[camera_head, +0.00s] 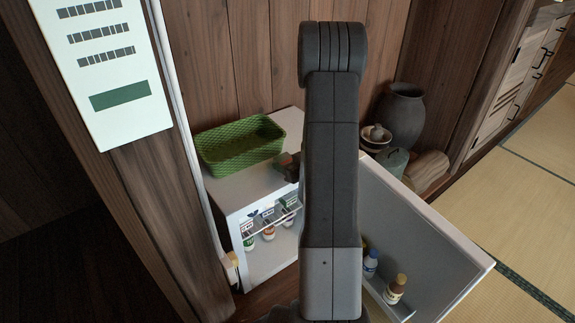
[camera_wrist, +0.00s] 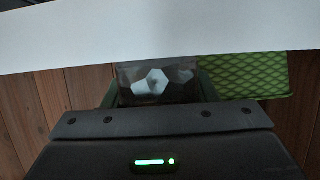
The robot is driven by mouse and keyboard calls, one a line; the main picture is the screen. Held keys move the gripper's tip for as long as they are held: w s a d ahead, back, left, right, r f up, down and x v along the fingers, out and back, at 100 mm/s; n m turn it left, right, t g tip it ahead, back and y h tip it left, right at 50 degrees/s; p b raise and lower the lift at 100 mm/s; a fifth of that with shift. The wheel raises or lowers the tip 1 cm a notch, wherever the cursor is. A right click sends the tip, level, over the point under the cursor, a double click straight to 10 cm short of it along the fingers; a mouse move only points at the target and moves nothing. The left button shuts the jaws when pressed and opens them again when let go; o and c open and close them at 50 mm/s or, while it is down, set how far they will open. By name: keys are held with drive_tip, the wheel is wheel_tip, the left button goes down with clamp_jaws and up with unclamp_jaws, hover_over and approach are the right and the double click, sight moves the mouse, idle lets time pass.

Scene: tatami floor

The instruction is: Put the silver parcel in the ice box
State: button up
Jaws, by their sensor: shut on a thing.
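The silver parcel (camera_wrist: 158,80) shows in the wrist view as a shiny, faceted piece between the dark fingers of my gripper (camera_wrist: 156,94). My gripper is shut on it. A white ice box (camera_head: 236,191) stands in the middle of the head view with its door (camera_head: 440,232) swung open to the right. Bottles stand inside it and in the door. In the head view my own arm covers the middle of the ice box, and the parcel cannot be made out there. A white surface (camera_wrist: 150,32) crosses the top of the wrist view, above the parcel.
A green woven basket (camera_head: 240,143) sits on top of the ice box; green weave also shows in the wrist view (camera_wrist: 240,76). A small dark item (camera_head: 287,165) beside my arm is unclear. A grey jar (camera_head: 402,113) and smaller pots stand right. A wooden post (camera_head: 150,200) stands left.

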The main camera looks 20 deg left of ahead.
sight(288, 161)
wheel_tip(288, 161, up, 10)
drive_tip(key=p, duration=0.4)
drive_tip(key=shift+f, duration=0.25)
drive_tip(key=shift+r, duration=0.25)
drive_tip(key=shift+w+d, duration=0.1)
drive_tip(key=shift+d, duration=0.05)
drive_tip(key=s+d+f+m+t+h+p, duration=0.1)
drive_tip(key=d+f+m+t+h, duration=0.3)
drive_tip(key=d, duration=0.6)
drive_tip(key=d+m+t+h, duration=0.1)
drive_tip(key=d+m+h, duration=0.55)
drive_tip(key=d, duration=0.35)
wheel_tip(288, 161, up, 17)
drive_tip(key=s+p, duration=0.2)
drive_tip(key=p, duration=2.6)
drive_tip(key=shift+s+f, duration=0.2)
drive_tip(key=shift+s, duration=0.1)
drive_tip(key=shift+f, duration=0.1)
